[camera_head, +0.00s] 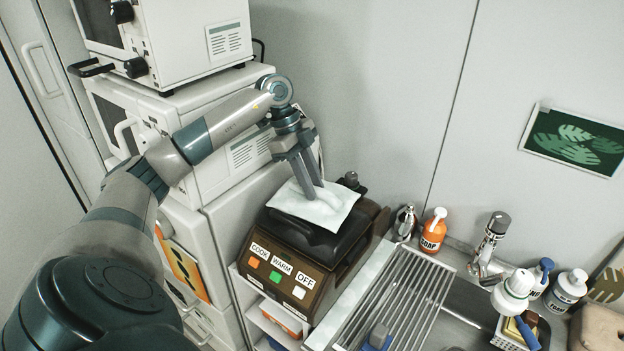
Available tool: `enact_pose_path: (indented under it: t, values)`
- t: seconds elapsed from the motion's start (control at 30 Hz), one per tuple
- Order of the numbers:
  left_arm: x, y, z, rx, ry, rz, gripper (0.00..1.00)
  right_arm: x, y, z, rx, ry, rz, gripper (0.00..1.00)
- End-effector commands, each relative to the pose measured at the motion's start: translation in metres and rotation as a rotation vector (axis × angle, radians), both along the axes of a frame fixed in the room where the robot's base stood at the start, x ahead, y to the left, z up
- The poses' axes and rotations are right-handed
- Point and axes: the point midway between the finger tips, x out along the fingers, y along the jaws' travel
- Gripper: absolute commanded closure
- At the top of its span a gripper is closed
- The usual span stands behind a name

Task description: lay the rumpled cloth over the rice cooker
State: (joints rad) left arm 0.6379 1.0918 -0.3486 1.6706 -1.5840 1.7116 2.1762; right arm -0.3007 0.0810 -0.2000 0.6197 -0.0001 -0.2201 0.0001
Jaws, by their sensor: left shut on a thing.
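The rice cooker (325,248) has a black lid and a brown front panel with COOK, WARM and OFF buttons. It stands on a white shelf unit. The pale cloth (325,212) lies over the upper part of the lid, fairly spread, with a raised fold at the gripper. The front of the lid and the button panel are uncovered. My left gripper (314,192) reaches down from above and is shut on the cloth near its middle. The fingers hide part of the cloth. My right gripper is not in view.
A white oven (160,40) is stacked on white cabinets left of the cooker. To the right are a metal drying rack (395,305), an orange soap bottle (433,230), a faucet (490,240) and several bottles by the sink. A wall stands close behind.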

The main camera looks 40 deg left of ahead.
Motion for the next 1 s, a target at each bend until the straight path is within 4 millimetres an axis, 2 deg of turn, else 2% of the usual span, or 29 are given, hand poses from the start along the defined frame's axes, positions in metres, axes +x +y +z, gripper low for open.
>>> enact_pose_path:
  t: [0.2,1.0]
  values:
    - [0.0000,0.0002,-0.0092,0.000,-0.001,0.000,1.00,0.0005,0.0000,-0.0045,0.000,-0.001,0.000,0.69]
    - [0.0000,0.0001,-0.0122,0.000,0.000,0.000,1.00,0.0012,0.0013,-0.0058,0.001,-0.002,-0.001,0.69]
